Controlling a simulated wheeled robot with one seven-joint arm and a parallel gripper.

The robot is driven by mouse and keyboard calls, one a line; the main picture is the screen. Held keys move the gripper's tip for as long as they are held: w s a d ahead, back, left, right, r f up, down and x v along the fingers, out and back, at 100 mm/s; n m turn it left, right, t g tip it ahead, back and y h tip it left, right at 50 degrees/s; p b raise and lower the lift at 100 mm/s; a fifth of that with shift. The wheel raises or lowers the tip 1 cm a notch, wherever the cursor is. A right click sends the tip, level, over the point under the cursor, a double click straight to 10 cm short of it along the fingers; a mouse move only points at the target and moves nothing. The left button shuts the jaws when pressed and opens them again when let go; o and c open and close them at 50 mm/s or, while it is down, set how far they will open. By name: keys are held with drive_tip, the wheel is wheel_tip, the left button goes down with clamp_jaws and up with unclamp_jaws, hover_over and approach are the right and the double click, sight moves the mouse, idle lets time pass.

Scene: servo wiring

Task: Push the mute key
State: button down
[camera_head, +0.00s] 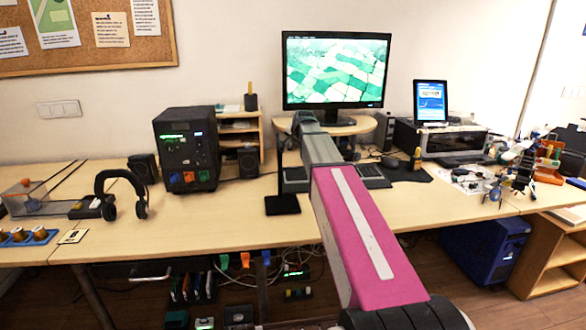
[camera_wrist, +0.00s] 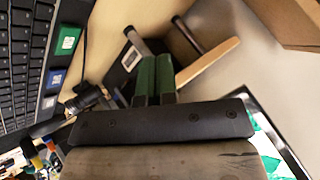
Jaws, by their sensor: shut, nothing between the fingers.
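A dark keyboard (camera_wrist: 22,60) fills the left side of the wrist view. Along its edge sit a green key (camera_wrist: 68,40) and a blue key (camera_wrist: 57,77) with pale symbols too small to read. I cannot tell which key is mute. In the head view the keyboard (camera_head: 374,174) lies on the desk in front of the monitor, partly hidden by my arm. My gripper (camera_wrist: 155,62) shows two green fingers side by side, shut and empty. They are to the right of the coloured keys in the wrist view, apart from them. The fingers are hidden in the head view.
A monitor (camera_head: 336,68) stands on a wooden riser behind the keyboard. A black stand (camera_head: 282,204) is left of my arm. Headphones (camera_head: 122,192) and a black equipment box (camera_head: 187,148) are further left. Small tools and parts crowd the right.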

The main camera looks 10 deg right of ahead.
sight(295, 167)
drive_tip(key=shift+f, duration=4.4)
drive_tip(key=shift+f, duration=0.15)
drive_tip(key=shift+f, duration=0.25)
drive_tip(key=shift+f, duration=0.35)
drive_tip(key=shift+r, duration=0.75)
drive_tip(key=shift+r, duration=2.55)
